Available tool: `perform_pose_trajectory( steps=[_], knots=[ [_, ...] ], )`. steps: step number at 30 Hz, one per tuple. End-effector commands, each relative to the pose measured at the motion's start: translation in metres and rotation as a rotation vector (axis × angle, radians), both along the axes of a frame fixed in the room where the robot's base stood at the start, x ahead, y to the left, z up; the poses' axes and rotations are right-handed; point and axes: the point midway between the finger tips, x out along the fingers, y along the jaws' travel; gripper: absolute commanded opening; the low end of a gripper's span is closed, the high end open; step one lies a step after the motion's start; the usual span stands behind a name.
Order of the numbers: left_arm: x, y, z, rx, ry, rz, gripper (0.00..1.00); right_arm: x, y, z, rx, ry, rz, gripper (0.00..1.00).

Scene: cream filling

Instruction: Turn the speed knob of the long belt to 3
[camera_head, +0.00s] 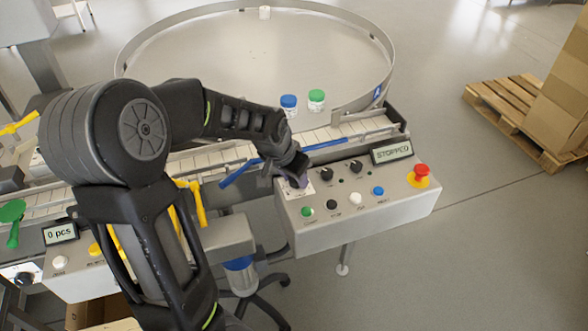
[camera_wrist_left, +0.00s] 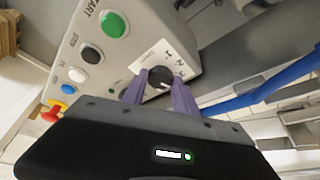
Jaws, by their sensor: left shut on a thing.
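My left gripper (camera_head: 294,181) reaches down to the left end of the control box (camera_head: 330,232) in the head view. In the left wrist view its two purple fingers (camera_wrist_left: 160,88) are shut on a black knob (camera_wrist_left: 160,76). The knob sits on a white scale plate (camera_wrist_left: 172,60) with numbers, of which 1 and 2 look readable beside the knob. Where the knob's pointer stands, I cannot tell for sure. The display (camera_head: 391,152) on the box reads STOPPED. My right gripper is in neither view.
The box also carries a green button (camera_head: 307,211), a white button (camera_head: 355,199), a blue button (camera_head: 378,191) and a red emergency stop (camera_head: 420,174). A blue rail (camera_head: 326,144) runs close behind the gripper.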

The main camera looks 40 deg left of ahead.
Motion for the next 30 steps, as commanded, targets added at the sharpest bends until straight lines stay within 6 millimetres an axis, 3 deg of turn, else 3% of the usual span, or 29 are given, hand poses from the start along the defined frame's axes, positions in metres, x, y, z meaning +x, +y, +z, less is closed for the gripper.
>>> perform_pose_trajectory(
  steps=[1, 4, 13, 30],
  knots=[
    [0.0, -0.0011, 0.0055, 0.001, 0.002, 0.033, 0.0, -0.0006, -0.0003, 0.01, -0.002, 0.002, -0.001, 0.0],
    [0.0002, -0.0017, 0.0041, 0.002, 0.001, 0.11, 0.0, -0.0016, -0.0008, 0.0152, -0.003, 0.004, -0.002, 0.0],
    [0.0012, -0.0025, 0.0003, 0.001, -0.002, 0.286, 0.0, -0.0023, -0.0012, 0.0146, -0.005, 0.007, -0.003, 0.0],
    [0.001, -0.0025, 0.0004, -0.001, -0.001, 0.342, 0.0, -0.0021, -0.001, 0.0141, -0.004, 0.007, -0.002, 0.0]
  ],
)
